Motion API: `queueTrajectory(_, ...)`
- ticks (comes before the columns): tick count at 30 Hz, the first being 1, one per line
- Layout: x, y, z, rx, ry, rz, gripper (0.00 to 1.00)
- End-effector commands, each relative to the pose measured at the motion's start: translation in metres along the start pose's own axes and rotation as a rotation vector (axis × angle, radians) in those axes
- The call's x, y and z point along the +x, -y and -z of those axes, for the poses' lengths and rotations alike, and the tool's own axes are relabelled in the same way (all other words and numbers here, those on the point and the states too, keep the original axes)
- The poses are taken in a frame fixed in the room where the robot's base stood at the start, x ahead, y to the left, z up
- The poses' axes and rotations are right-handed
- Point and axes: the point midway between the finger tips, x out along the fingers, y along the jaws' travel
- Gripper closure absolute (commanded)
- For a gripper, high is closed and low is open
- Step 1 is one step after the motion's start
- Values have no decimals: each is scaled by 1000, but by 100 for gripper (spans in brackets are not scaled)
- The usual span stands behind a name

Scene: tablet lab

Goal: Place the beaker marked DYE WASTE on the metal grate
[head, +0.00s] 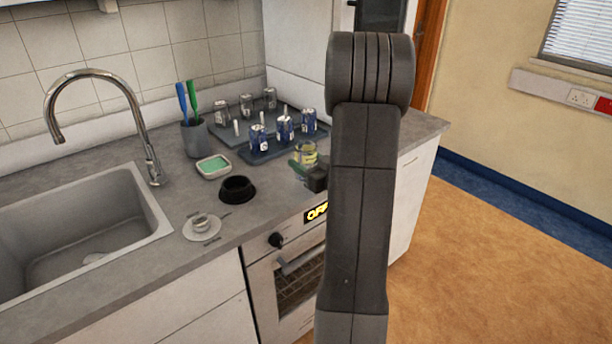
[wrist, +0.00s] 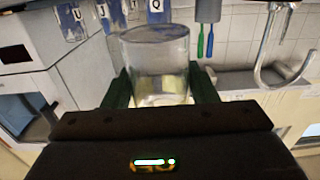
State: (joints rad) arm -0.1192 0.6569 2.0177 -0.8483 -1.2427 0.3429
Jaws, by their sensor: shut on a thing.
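My gripper (head: 307,168) is shut on a clear glass beaker (head: 306,152) with a yellow patch, above the right part of the grey counter. In the wrist view the beaker (wrist: 157,65) stands between the two dark green fingers (wrist: 157,90), roughly in line with them. No lettering on it can be read, so I cannot confirm the DYE WASTE mark. I cannot make out a metal grate for certain; a grid pattern (head: 296,287) shows in the oven door below the counter. My arm hides part of the counter's right side.
Dark trays (head: 258,159) behind the beaker hold several labelled cans and upright pegs. Left of my gripper are a green-filled dish (head: 213,167), a black bowl (head: 237,188) and a white saucer-like piece (head: 202,229). A sink (head: 75,235) with a tall tap (head: 130,105) is at left.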

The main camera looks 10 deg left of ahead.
Motion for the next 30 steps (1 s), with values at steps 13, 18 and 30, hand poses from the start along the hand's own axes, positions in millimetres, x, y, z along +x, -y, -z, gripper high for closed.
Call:
queueTrajectory(13, 0, 0, -41, 1, 0, -1, 74)
queueTrajectory(18, 0, 0, -41, 0, 0, -1, 74)
queueTrajectory(30, 0, 0, -43, 0, 0, -1, 26)
